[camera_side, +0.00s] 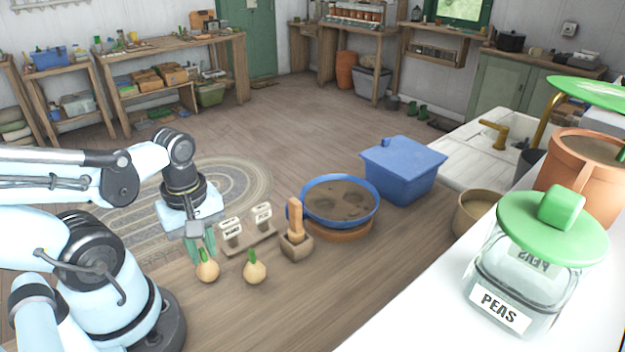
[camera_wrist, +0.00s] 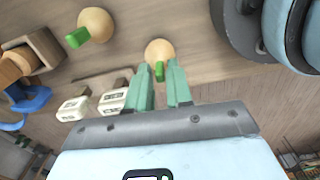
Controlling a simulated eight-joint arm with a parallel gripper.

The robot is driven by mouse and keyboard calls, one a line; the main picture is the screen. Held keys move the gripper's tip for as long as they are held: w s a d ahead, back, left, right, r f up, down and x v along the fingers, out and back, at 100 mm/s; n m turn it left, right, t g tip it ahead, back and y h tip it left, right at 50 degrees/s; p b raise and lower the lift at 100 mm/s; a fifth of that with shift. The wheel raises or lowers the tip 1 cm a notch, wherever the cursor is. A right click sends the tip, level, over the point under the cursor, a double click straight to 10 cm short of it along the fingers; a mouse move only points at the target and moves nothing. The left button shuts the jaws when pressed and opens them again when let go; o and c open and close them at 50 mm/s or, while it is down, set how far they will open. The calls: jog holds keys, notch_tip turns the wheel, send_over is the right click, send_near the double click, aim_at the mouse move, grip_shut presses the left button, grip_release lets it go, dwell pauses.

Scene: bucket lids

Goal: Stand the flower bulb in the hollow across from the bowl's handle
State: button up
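A tan flower bulb (camera_side: 207,271) with a green sprout stands on the wooden table, directly below my gripper (camera_side: 203,247). In the wrist view, the bulb (camera_wrist: 158,49) lies just past the fingertips, its sprout between the two green fingers (camera_wrist: 161,66). The fingers are apart, with a gap on each side of the sprout. A second bulb (camera_side: 255,272) stands to the right, also in the wrist view (camera_wrist: 96,24). The blue bowl (camera_side: 311,217) holds brown soil with several shallow hollows and sits on a terracotta-coloured base.
A wooden block holder (camera_side: 296,247) with an upright wooden piece stands between the second bulb and the bowl. Two label blocks on a tray (camera_side: 250,245) stand behind the bulbs. A blue lidded box (camera_side: 403,170) is beyond the bowl. A PEAS jar (camera_side: 515,285) is at right.

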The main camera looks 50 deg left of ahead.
grip_shut()
jog(key=shift+r, duration=0.1)
jog(key=shift+r, duration=2.9)
jog(key=shift+w+r, duration=0.15)
jog(key=w+d+r+m, duration=0.2)
jog(key=w+r+m, duration=0.4)
jog(key=w+m, duration=0.4)
jog(key=w+d+r+m, duration=0.3)
jog(key=w+r+m, duration=0.2)
jog(key=w+m, duration=0.5)
jog(key=w+f+m, duration=0.2)
jog(key=w+f, duration=0.4)
jog(key=w, duration=0.7)
jog(key=shift+a, duration=0.3)
